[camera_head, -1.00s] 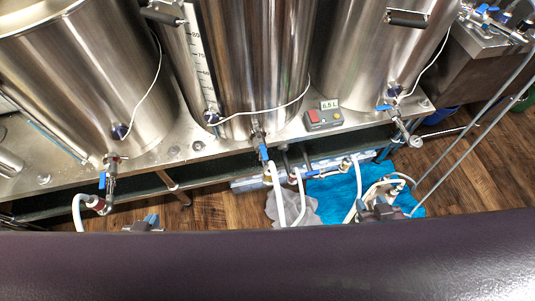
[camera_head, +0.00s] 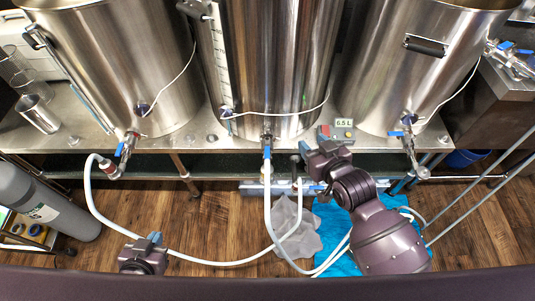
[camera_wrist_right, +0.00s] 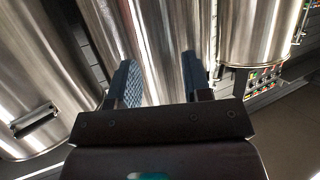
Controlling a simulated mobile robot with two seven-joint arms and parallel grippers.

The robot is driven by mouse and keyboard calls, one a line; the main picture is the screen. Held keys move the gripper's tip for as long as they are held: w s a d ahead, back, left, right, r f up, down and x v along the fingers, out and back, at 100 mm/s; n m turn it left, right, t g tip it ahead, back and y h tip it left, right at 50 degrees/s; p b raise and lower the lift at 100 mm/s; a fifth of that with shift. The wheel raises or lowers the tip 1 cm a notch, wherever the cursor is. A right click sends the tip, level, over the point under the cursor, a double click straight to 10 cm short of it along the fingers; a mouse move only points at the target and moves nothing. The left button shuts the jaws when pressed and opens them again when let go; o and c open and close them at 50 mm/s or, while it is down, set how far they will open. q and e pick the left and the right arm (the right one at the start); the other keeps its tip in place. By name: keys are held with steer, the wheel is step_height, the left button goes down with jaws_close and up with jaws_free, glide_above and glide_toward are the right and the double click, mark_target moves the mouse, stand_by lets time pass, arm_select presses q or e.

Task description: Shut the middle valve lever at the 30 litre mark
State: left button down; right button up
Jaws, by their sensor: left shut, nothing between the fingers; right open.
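The middle kettle (camera_head: 268,60) has a blue valve lever (camera_head: 267,153) at its base, pointing down along the valve body; a white hose runs below it. A small display box (camera_head: 343,123) reads 6.5 L. My right gripper (camera_head: 308,146) is just right of the middle valve, apart from the lever as far as I can tell. In the right wrist view its fingers (camera_wrist_right: 161,78) are spread and empty, facing steel kettle walls; the lever is not visible there. My left gripper (camera_head: 153,240) is low at the left, shut and empty, far from the valve.
Left and right kettles have their own blue levers (camera_head: 120,149) (camera_head: 396,133). White hoses (camera_head: 215,263) loop over the wooden floor. A grey cloth (camera_head: 290,228) and blue towel (camera_head: 335,258) lie below. A grey cylinder (camera_head: 45,203) stands at left.

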steer(key=w+a+r+n+g+y, duration=0.2)
steer(key=w+a+g, duration=0.15)
steer(key=a, duration=0.65)
steer(key=w+a+r+n+g+y, duration=0.25)
steer(key=w+a, duration=0.25)
steer(key=a, duration=0.5)
steer(key=m+g+h+b, duration=0.1)
steer(key=m+g+h, duration=0.6)
steer(key=m+h, duration=0.25)
glide_toward(267, 154)
steer(key=shift+n+h, duration=0.3)
step_height(267, 154, down, 7)
steer(key=b, duration=0.2)
steer(key=shift+w+a+f+b, duration=0.15)
steer(key=shift+b, duration=0.2)
steer(key=shift+f, duration=0.6)
